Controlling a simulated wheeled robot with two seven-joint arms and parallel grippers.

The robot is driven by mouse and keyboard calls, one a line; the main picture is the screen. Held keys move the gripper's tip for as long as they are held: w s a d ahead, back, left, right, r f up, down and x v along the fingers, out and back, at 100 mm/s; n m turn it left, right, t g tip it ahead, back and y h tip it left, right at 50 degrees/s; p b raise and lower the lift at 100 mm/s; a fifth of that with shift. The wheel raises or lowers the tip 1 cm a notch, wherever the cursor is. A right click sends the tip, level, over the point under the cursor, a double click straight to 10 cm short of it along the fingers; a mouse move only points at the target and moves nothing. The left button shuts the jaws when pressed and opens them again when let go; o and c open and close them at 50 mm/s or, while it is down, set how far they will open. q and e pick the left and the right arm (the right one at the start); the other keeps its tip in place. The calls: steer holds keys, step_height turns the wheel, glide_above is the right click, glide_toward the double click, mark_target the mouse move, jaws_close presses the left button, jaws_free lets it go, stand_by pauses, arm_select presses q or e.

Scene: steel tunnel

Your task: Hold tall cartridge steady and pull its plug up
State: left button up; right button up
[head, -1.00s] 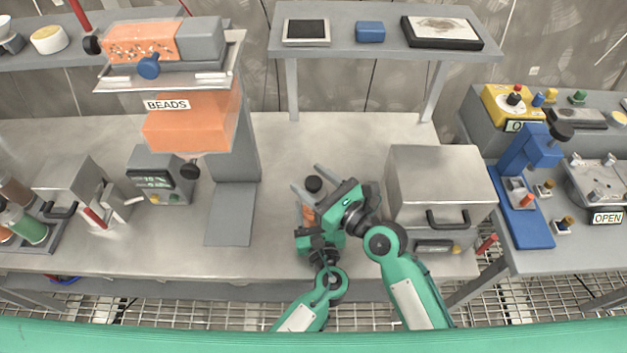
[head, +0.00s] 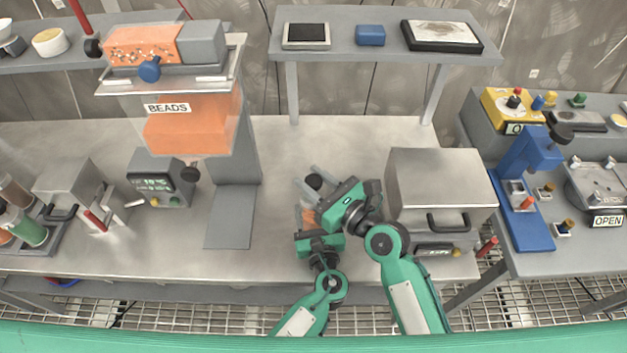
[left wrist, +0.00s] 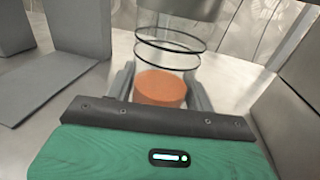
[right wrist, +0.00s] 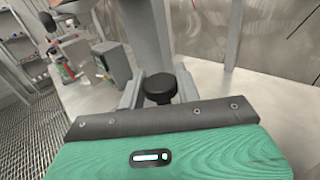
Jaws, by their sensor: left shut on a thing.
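The tall cartridge (left wrist: 165,62) is a clear upright tube with two black rings and an orange filling (left wrist: 160,88) low inside. My left gripper (left wrist: 160,92) is shut on its lower part, one finger on each side; in the head view the left hand (head: 319,243) stands in front of it. The plug's black knob (right wrist: 160,86) shows on top, and in the head view too (head: 314,181). My right gripper (right wrist: 159,92) is open, its fingers on either side of the knob with a small gap visible. The right hand hides part of the cartridge in the head view.
A steel box with a handle (head: 440,175) stands close right of my right arm. The BEADS dispenser (head: 190,120) and its grey base plate (head: 230,215) are to the left. A shelf (head: 350,58) stands behind. The bench between is clear.

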steer(key=o, duration=0.4)
steer(key=shift+o, duration=0.2)
steer(key=v, duration=1.2)
arm_select(q)
steer(key=o, duration=1.2)
steer(key=shift+c, duration=0.2)
